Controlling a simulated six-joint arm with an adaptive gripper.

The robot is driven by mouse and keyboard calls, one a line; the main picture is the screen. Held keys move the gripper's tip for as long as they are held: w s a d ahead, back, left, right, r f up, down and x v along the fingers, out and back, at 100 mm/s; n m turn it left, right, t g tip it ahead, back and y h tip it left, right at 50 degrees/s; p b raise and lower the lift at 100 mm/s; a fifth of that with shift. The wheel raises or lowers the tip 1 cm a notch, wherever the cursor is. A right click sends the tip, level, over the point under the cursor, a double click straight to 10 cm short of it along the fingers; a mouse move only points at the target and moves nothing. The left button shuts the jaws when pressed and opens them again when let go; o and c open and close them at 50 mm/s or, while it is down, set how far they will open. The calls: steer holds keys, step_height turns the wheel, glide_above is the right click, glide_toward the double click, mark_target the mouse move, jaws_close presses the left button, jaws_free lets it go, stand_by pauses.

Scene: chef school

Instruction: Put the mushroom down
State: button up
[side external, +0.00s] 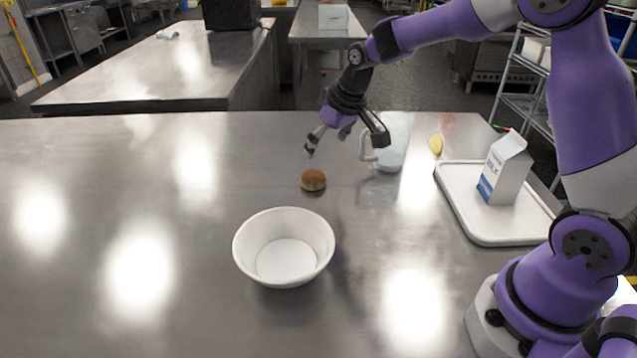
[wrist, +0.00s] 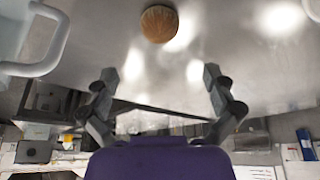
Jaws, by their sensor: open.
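The brown, round mushroom (side external: 313,180) rests on the metal table, behind the white bowl. It also shows at the top of the wrist view (wrist: 159,23), beyond my fingertips and apart from them. My gripper (side external: 327,147) is open and empty, above the table and a little behind the mushroom. In the wrist view its two fingers (wrist: 160,78) stand wide apart with nothing between them.
An empty white bowl (side external: 284,247) stands in front of the mushroom. A clear pitcher (side external: 393,143) stands right beside my gripper. A yellow item (side external: 436,144) lies near a white tray (side external: 464,221) bearing a milk carton (side external: 505,168). The table's left side is clear.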

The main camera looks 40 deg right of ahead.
steer(key=s+a+r, duration=0.2)
steer(key=s+r, duration=0.6)
steer(key=s, duration=0.1)
steer(key=s+a+t, duration=0.1)
steer(key=s+a, duration=0.1)
steer(key=s, duration=1)
steer(key=shift+o, duration=0.2)
steer(key=shift+a+r, duration=0.1)
